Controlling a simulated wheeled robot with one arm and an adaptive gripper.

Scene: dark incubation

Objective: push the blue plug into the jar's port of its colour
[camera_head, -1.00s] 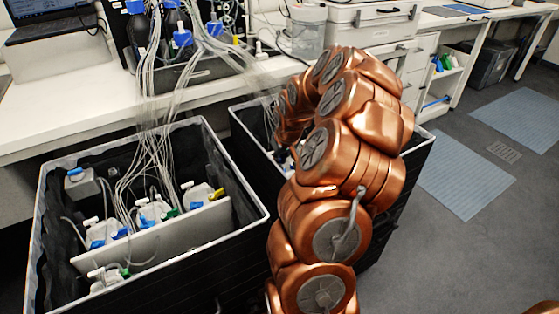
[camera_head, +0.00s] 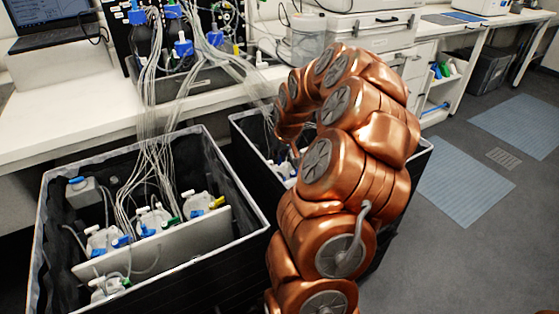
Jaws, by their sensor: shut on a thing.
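My copper arm reaches over the right black bin (camera_head: 236,123) and bends down into it. My gripper is hidden behind the arm links and the bin, so what it holds does not show. Part of a clear jar (camera_head: 285,167) with blue on it shows inside that bin, just left of the arm. The blue plug and the jar's matching port cannot be made out.
A left black bin (camera_head: 255,225) holds several clear jars with blue, green and yellow fittings, a white divider (camera_head: 170,248) and many thin tubes. The white bench (camera_head: 60,120) carries a laptop (camera_head: 48,22) and bottles.

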